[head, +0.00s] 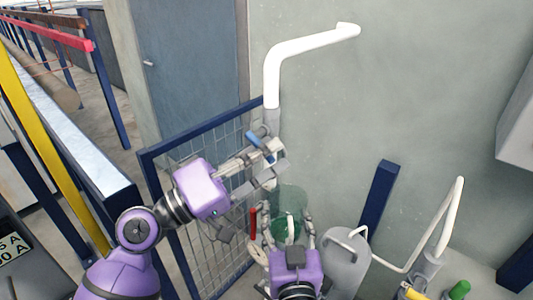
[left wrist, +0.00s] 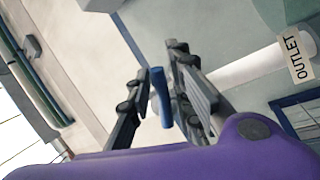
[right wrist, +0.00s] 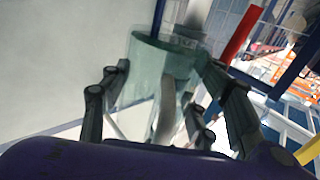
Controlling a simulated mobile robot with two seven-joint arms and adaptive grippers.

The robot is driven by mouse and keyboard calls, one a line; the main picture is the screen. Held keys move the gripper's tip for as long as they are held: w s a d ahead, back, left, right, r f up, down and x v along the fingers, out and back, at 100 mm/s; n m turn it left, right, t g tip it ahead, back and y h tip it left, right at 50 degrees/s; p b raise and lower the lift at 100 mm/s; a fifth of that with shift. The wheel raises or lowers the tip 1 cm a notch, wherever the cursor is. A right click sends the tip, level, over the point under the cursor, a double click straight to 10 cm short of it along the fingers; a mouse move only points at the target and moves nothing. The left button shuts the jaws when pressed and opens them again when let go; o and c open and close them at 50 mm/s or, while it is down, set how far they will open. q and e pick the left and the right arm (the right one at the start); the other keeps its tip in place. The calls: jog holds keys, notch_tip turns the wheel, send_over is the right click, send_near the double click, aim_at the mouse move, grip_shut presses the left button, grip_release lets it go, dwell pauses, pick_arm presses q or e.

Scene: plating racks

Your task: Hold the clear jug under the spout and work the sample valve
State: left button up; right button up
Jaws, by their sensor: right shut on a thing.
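The clear jug (head: 288,196) is a greenish see-through vessel below the valve. My right gripper (head: 287,232) is shut on it from the near side; the right wrist view shows the jug (right wrist: 150,65) between the fingers (right wrist: 165,105). A pale pipe end (right wrist: 197,14) shows at the jug's rim; whether it reaches inside is unclear. The sample valve's blue lever (head: 254,138) is on the grey fitting under the white pipe. My left gripper (head: 268,155) is at the lever, fingers apart; in the left wrist view the blue lever (left wrist: 161,97) stands between them.
The white pipe (head: 300,45) bears an OUTLET label (left wrist: 298,58). A blue-framed mesh panel (head: 190,150) stands left of the valve. A red bar (head: 253,223) is beside the jug. A grey vessel (head: 347,265) and thin white pipe (head: 445,215) stand right.

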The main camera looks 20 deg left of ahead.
dwell(0.3)
pick_arm(q)
jog(key=n+t, duration=0.1)
jog(key=n, duration=0.1)
jog(key=r+n+t+y, duration=0.1)
jog(key=n, duration=0.1)
jog(key=n+t, duration=0.1)
jog(key=n, duration=0.1)
jog(key=shift+d+r+n, duration=0.2)
jog(key=shift+r+n, duration=0.2)
jog(key=v, duration=1.2)
notch_tip(320, 180, down, 25)
jog(key=a+m+g+y, duration=0.1)
jog(key=g+y, duration=0.3)
jog(key=y, duration=0.4)
jog(key=shift+w+a+g, duration=0.2)
jog(key=shift+w+g, duration=0.1)
jog(key=shift+w, duration=0.05)
